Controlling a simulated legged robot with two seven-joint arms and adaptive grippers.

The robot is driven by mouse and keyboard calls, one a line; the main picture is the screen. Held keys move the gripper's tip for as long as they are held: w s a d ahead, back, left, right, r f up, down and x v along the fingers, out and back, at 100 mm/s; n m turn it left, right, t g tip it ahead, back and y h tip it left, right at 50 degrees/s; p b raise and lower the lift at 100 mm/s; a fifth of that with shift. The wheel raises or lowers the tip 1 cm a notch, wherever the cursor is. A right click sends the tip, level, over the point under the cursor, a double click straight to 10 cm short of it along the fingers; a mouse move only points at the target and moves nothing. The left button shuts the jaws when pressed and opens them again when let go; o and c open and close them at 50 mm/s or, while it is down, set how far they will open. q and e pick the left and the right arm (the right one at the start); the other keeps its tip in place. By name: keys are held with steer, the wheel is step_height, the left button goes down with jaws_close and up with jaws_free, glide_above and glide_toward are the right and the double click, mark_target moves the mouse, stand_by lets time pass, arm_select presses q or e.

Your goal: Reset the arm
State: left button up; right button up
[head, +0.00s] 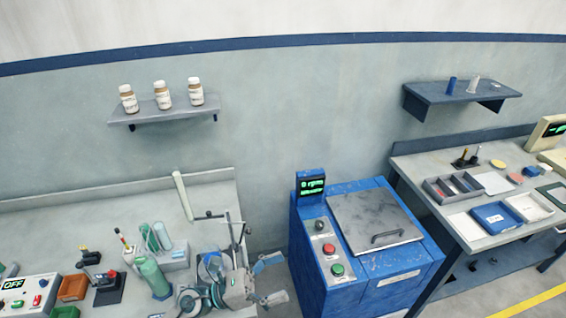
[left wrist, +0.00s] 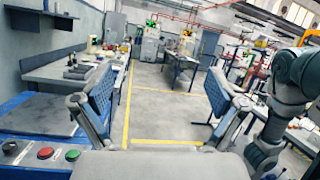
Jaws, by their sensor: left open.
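My left gripper (head: 273,279) is in the lower middle of the head view, left of the blue machine. Its two fingers are spread apart. In the left wrist view the gripper (left wrist: 160,78) shows two blue-padded fingers wide apart with nothing between them. It points out over the open floor. My right gripper does not show in either view.
The blue machine (head: 309,265) with a closed metal lid (head: 374,220) stands close to the left gripper. A grey bench (head: 90,222) with bottles and tools is at left. Another table (head: 435,172) with trays is at right. Open floor (left wrist: 160,115) lies beyond the gripper.

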arm_select(q)
steer(key=w+a+n+t+y, duration=0.3)
steer(key=a+n+t, duration=0.1)
steer(key=n+t, duration=0.5)
steer(key=w+a+n+t+y, duration=0.35)
steer(key=n+t, duration=0.35)
steer(key=n, duration=0.5)
steer(key=a+f+n+g+y, duration=0.1)
steer(key=a+f+n+y, duration=0.4)
steer(key=f+n+y, duration=0.3)
steer(key=a+f+n+g+y, duration=0.2)
steer(key=a+f+n+y, duration=0.45)
steer(key=f+n, duration=0.35)
steer(key=s+a+f+n+g, duration=0.1)
steer(key=s+f+n+g, duration=1)
steer(key=s+f, duration=1)
step_height(320, 180, down, 25)
steer(key=s+m+g, duration=0.2)
steer(key=s+g, duration=0.1)
steer(key=s+a+f+g, duration=0.1)
steer(key=s+a+f, duration=0.2)
steer(key=s+f, duration=1.3)
steer(key=shift+s+a+y, duration=0.2)
steer(key=shift+s+y, duration=0.2)
steer(key=shift+s, duration=0.2)
